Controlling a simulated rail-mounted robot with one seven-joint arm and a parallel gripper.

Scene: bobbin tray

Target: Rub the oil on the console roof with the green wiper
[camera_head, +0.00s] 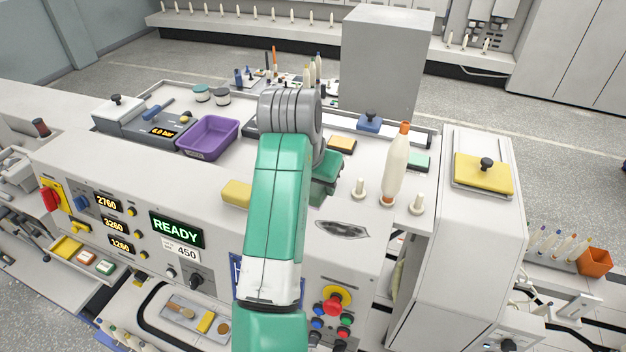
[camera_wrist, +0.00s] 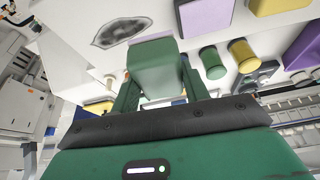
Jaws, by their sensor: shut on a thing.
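The oil is a dark grey smear (camera_head: 342,229) on the pale console roof (camera_head: 290,235), right of my arm. It also shows at the upper left of the wrist view (camera_wrist: 121,32). My gripper (camera_wrist: 158,75) is shut on the green wiper (camera_wrist: 155,62), a green block with a pale lavender strip along its far edge. The wiper is held apart from the smear, to its right in the wrist view. In the head view my gripper (camera_head: 323,185) is partly hidden behind my arm, and I cannot make out the wiper clearly there.
A yellow block (camera_head: 236,193) lies left of my arm. A purple tray (camera_head: 208,138) is farther left. A pale bottle with an orange cap (camera_head: 396,165) stands right, between two short pegs. A yellow pad with a black knob (camera_head: 483,174) lies on the right cabinet.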

